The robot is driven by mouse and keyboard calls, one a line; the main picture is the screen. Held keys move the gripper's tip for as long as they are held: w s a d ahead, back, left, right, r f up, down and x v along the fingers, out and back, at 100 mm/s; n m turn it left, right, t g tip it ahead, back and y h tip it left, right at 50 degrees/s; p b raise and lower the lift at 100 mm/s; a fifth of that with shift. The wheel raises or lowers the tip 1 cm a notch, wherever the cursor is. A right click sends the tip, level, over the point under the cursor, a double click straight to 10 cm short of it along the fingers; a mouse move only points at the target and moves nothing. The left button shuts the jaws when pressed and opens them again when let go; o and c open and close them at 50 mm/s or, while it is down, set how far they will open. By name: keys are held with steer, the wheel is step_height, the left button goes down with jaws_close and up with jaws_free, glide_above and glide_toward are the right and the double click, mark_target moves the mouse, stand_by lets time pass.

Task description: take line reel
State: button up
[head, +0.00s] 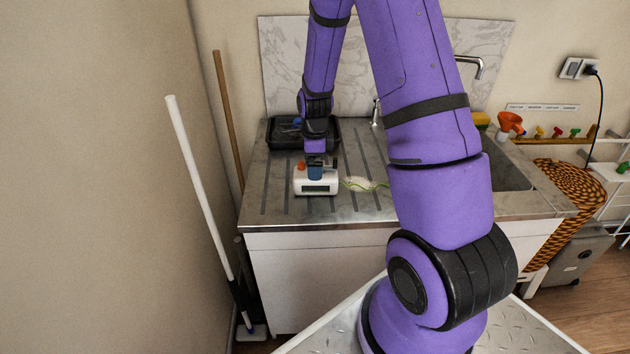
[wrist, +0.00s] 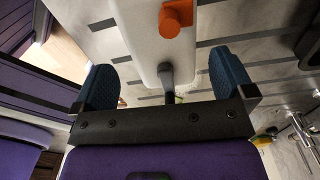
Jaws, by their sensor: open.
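A white boxy housing with an orange knob and a dark front strip, which appears to be the line reel (head: 316,188), sits on the ridged metal drainboard. In the wrist view, the reel (wrist: 165,45) lies between my fingers, with its orange knob facing the camera and a grey tab at its near end. My gripper (head: 315,170) points down right over the reel in the head view. In the wrist view, my gripper (wrist: 166,85) is open, with one blue finger on each side of the housing and visible gaps. Part of the reel's top is hidden by the fingers in the head view.
A dark tray (head: 272,143) stands behind the reel. A pale tangle with green (head: 365,183) lies just right of it. The sink basin (head: 508,172) and tap (head: 470,63) are farther right. The drainboard left of the reel is clear.

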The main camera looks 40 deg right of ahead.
mark_target(328, 185)
steer(key=shift+w+f, duration=0.15)
steer(key=shift+f, duration=2.4)
steer(key=c, duration=1)
steer(key=shift+o, duration=0.2)
steer(key=shift+r, duration=0.15)
